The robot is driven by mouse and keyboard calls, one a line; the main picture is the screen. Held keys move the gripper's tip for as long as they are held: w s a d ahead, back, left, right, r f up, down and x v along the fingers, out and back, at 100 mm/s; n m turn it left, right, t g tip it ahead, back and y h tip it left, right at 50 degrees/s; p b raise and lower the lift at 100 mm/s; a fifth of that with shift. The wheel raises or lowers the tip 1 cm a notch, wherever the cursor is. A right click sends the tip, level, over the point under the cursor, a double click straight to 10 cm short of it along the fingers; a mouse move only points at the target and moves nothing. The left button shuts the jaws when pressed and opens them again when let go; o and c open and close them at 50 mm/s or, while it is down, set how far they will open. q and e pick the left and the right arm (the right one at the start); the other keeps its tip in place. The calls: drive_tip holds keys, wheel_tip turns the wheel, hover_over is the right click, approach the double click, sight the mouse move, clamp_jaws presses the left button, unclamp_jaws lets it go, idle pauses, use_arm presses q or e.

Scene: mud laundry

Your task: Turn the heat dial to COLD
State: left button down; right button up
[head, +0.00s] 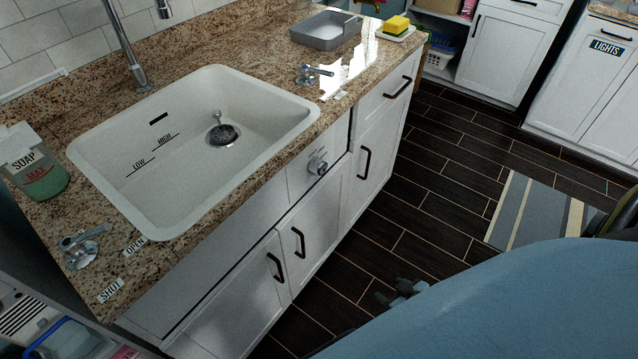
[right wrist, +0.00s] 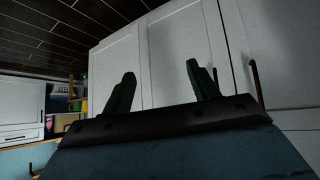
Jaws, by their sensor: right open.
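A round metal dial (head: 317,165) sits on the white front panel below the counter's edge, right of the sink. I cannot read any COLD mark or which way the dial points. My right gripper (head: 393,291) is low over the dark floor, below and to the right of the dial and well apart from it. In the right wrist view its two dark fingers (right wrist: 160,75) stand apart with nothing between them, in front of white cabinet doors (right wrist: 160,60). The dial does not show in that view. My left gripper is not in view.
The white sink (head: 190,175) is set in a granite counter (head: 260,60). Tap levers stand by the SHUT and OPEN labels (head: 85,250) and near the sink's far right corner (head: 313,74). Dark handles (head: 363,162) stick out from the cabinet doors. The floor beside them is clear.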

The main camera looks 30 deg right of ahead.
drive_tip(key=w+d+r+t+y+b, duration=0.2)
drive_tip(key=w+d+r+t+b, duration=0.25)
drive_tip(key=w+r, duration=0.65)
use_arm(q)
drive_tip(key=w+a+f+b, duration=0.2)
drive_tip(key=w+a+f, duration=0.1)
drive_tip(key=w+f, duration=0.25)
use_arm(e)
drive_tip(key=n+t+y, duration=0.3)
drive_tip(key=t+y, duration=0.1)
drive_tip(key=y, duration=0.1)
approach(323, 169)
drive_tip(key=b+x, duration=0.3)
drive_tip(key=x, duration=0.3)
drive_tip(key=shift+w+f, duration=0.1)
drive_tip(key=shift+w, duration=0.3)
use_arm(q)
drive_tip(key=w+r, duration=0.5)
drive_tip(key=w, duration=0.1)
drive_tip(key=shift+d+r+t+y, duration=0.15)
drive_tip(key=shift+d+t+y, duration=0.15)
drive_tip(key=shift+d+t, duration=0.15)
use_arm(e)
drive_tip(key=shift+w+a, duration=0.25)
drive_tip(key=shift+w, duration=0.35)
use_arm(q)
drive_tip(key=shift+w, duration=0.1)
use_arm(e)
drive_tip(key=shift+c, duration=0.3)
drive_tip(key=c, duration=0.9)
